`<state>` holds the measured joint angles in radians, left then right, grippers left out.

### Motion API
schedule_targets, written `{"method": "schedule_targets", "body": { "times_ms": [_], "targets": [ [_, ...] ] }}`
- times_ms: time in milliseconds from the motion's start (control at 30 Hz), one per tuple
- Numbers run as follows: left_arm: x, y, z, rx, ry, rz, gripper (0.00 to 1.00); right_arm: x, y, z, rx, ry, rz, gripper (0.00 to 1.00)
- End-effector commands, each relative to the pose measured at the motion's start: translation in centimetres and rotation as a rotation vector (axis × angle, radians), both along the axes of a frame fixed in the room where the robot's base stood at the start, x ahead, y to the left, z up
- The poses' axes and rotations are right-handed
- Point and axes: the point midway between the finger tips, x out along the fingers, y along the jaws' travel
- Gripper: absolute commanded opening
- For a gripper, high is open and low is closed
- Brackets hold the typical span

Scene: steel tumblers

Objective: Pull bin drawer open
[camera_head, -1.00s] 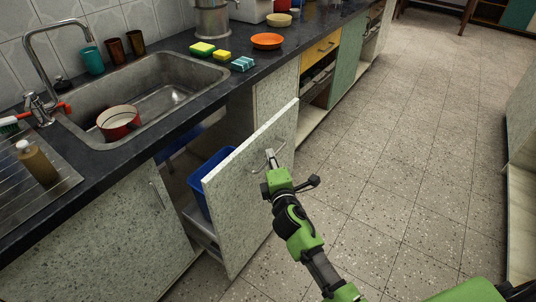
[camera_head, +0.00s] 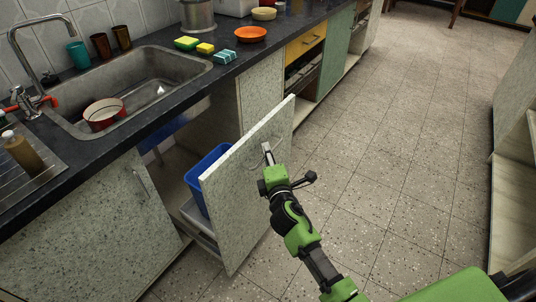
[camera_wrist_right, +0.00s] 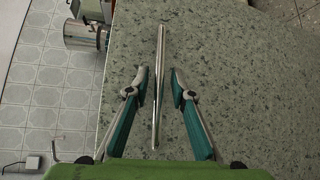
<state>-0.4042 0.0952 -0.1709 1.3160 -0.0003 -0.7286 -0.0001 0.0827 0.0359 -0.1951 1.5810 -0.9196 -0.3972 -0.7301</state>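The bin drawer's speckled front panel (camera_head: 243,190) stands well out from the cabinet, with a blue bin (camera_head: 207,167) behind it. My right gripper (camera_head: 267,152) is at the outer face of the panel, by its handle. In the right wrist view, the metal bar handle (camera_wrist_right: 158,85) runs between the two fingers of my right gripper (camera_wrist_right: 159,77). The fingers are apart, with a visible gap on each side of the bar. My left gripper is not in view.
The dark counter (camera_head: 110,160) holds a sink (camera_head: 150,90) with a red pot (camera_head: 104,114), sponges (camera_head: 187,43) and an orange plate (camera_head: 250,34). A closed cabinet door (camera_head: 90,225) is left of the drawer. The tiled floor (camera_head: 400,150) at right is clear.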

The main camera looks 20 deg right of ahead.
Motion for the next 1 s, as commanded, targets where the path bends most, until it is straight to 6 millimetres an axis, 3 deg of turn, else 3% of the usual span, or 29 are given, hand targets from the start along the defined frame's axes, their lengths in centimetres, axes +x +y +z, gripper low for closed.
{"method": "schedule_targets", "body": {
  "times_ms": [333,467,1000],
  "targets": [
    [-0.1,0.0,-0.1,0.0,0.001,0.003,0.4,-0.1,0.0,0.1,0.0,-0.001,0.0,0.25],
    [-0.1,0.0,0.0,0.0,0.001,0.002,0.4,-1.0,0.1,0.2,0.0,-0.001,0.0,0.25],
    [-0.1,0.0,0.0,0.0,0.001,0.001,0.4,-10.5,1.4,1.4,0.001,0.001,0.001,0.25]
  ]
}}
